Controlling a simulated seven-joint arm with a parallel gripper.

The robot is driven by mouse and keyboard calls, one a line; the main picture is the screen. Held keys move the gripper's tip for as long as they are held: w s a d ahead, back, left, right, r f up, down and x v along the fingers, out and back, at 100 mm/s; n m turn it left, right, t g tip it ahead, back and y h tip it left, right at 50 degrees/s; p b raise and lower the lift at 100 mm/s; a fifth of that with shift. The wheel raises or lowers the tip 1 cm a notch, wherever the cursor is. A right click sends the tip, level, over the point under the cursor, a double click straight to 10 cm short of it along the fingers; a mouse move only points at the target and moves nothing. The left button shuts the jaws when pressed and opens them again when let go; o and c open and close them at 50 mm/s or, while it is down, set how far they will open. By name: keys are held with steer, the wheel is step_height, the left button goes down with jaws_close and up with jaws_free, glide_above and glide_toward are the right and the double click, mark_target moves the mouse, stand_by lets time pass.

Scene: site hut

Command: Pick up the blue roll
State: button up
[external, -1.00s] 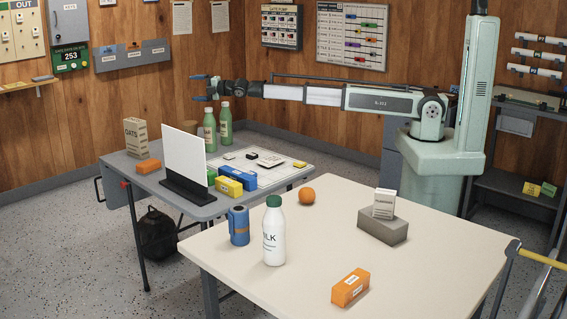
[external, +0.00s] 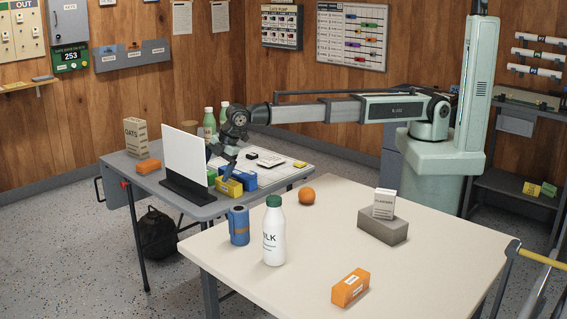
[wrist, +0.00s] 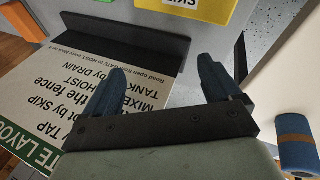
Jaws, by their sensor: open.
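The blue roll (external: 239,227) stands upright near the left edge of the cream table, left of the milk bottle (external: 274,231). It has a brown band around its middle. It also shows at the right edge of the wrist view (wrist: 298,140), partly cut off. My gripper (external: 223,172) is over the grey table, behind and above the roll and apart from it, pointing down. In the wrist view my gripper (wrist: 163,70) has its two blue fingers spread with nothing held between them.
A white upright panel (external: 184,154) on a black base stands just left of my gripper. Yellow (external: 229,187) and blue boxes lie below it. Two green bottles stand behind. The cream table also holds an orange ball (external: 307,196), a grey block (external: 383,226) and an orange box (external: 351,287).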

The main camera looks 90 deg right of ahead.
steer(key=s+a+g, duration=0.2)
steer(key=s+a, duration=0.4)
steer(key=a, duration=0.1)
step_height(320, 180, up, 8)
steer(key=n+g, duration=0.3)
steer(key=n, duration=0.3)
glide_above(239, 207)
steer(key=shift+w+d+r+y, duration=0.1)
steer(key=shift+w+d+y, duration=0.05)
steer(key=shift+d+y, duration=0.15)
steer(key=shift+a+r, duration=0.1)
steer(key=shift+a, duration=0.25)
steer(key=f, duration=0.8)
steer(key=shift+s+f, duration=0.15)
steer(key=shift+s, duration=0.05)
steer(key=shift+w+a+f, duration=0.1)
steer(key=shift+a+f, duration=0.1)
steer(key=shift+f, duration=1.15)
steer(key=shift+a+f, duration=0.15)
steer(key=shift+f, duration=1.2)
